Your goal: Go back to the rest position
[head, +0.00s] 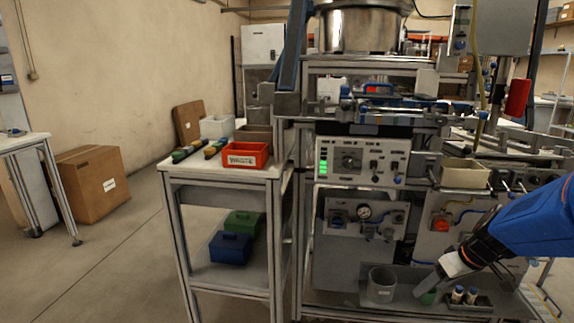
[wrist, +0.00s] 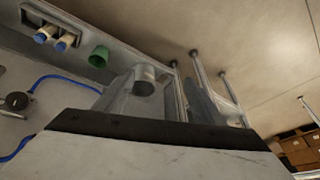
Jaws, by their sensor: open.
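My gripper (head: 424,288) reaches in from the right in the head view, on the end of my blue arm. It is low over the grey lower tray of the machine. In the wrist view my gripper (wrist: 165,85) shows two grey fingers spread apart, with nothing held between them that I can see. A grey cup (head: 381,285) stands left of the gripper in the head view. In the wrist view a grey cup (wrist: 144,78) shows beyond the left finger. A green cup (head: 428,298) is just below the fingers, and it also shows in the wrist view (wrist: 98,57).
Small pale cylinders (head: 464,295) stand in a dark holder right of the green cup. The machine's control panel (head: 362,158) rises behind. A cart (head: 215,178) with a red bin (head: 245,154) stands left. Open floor (head: 110,265) lies further left.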

